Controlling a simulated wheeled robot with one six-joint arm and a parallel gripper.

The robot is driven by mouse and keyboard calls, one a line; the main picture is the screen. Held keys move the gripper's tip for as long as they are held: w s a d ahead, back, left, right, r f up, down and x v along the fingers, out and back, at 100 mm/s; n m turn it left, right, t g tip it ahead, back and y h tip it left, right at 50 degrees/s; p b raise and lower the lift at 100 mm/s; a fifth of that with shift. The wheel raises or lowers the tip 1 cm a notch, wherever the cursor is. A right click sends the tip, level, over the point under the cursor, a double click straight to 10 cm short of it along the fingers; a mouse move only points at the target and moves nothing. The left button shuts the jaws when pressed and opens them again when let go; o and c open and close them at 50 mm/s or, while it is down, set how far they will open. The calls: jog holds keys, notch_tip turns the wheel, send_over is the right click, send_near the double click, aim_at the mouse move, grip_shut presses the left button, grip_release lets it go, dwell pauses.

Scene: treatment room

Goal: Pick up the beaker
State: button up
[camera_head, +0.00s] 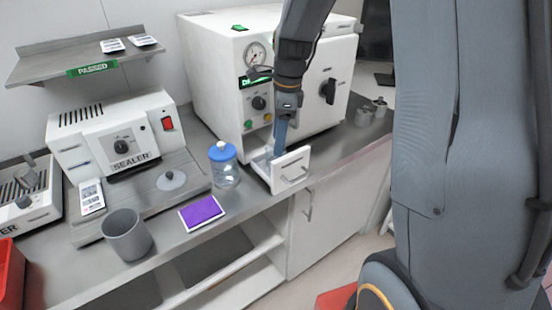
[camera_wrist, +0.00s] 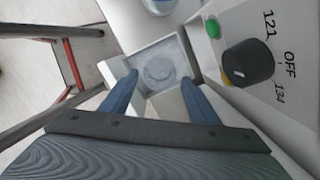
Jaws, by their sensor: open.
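My gripper (camera_head: 280,142) points down over a small white open tray or drawer (camera_head: 291,170) at the front of the white sterilizer. In the wrist view my gripper (camera_wrist: 160,82) has its two blue fingers apart, with nothing held. Between and just beyond the fingertips, a round pale object (camera_wrist: 159,71), seemingly clear, lies inside the tray; I cannot tell for sure whether it is a beaker. A grey open cup (camera_head: 127,236), beaker-like, stands upright at the left front of the counter, well apart from my gripper.
The sterilizer (camera_head: 231,75) stands close behind my gripper; its knob (camera_wrist: 247,63) is near in the wrist view. A blue-lidded jar (camera_head: 224,168) is just left of the tray.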

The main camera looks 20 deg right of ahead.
jog(key=shift+a+f+p, duration=0.25)
jog(key=shift+f+p, duration=0.2)
jog(key=shift+f, duration=1.4)
jog(key=shift+a+f+p, duration=0.2)
jog(key=shift+f+p, duration=0.2)
jog(key=shift+f, duration=1.45)
jog(key=c, duration=0.8)
jog(key=shift+c, duration=0.2)
jog(key=shift+w+r, duration=0.1)
jog(key=shift+r, duration=0.1)
notch_tip(320, 180, up, 28)
jog(key=b, duration=0.5)
jog(key=shift+f+b, duration=0.25)
jog(key=shift+b, duration=0.05)
